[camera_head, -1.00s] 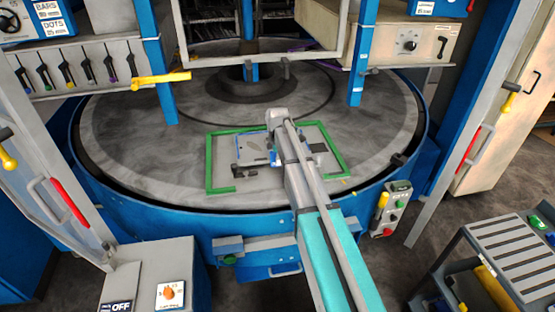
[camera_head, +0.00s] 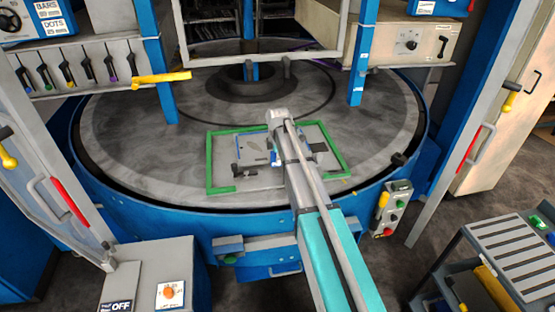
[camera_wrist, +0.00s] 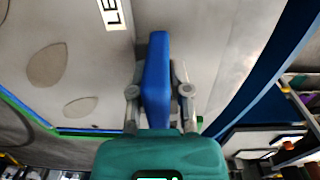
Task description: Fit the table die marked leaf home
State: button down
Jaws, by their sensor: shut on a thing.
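The table die is a grey plate (camera_head: 256,157) with leaf-like oval shapes, lying on the round table inside a green corner-marked outline (camera_head: 209,165). In the wrist view the plate (camera_wrist: 90,60) fills the upper left, with a cut-off label (camera_wrist: 110,13) reading "LE". My gripper (camera_wrist: 157,85) is shut on a blue upright handle (camera_wrist: 156,70) in front of the plate. In the head view my arm covers the handle and part of the plate. Whether the plate sits flat or slightly raised I cannot tell.
The round grey table (camera_head: 130,125) has free room around the outline. A blue post (camera_head: 163,60) and a yellow lever (camera_head: 160,80) stand at the back left. A slatted cart (camera_head: 505,240) is at the right. A control box (camera_head: 392,207) hangs at the table's front right.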

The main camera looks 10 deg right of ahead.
jog(key=shift+f+b, duration=1.45)
jog(key=shift+f, duration=0.05)
dwell(0.4)
jog(key=shift+c, duration=2.4)
grip_release()
jog(key=shift+r, duration=0.15)
notch_tip(320, 180, up, 9)
jog(key=p, duration=0.9)
jog(key=s+f+m+b, duration=0.3)
jog(key=s+m, duration=0.6)
jog(key=s, duration=0.5)
jog(key=s+f+m+b, duration=0.3)
jog(key=s+m, duration=0.6)
jog(key=s, duration=0.6)
jog(key=shift+a, duration=0.15)
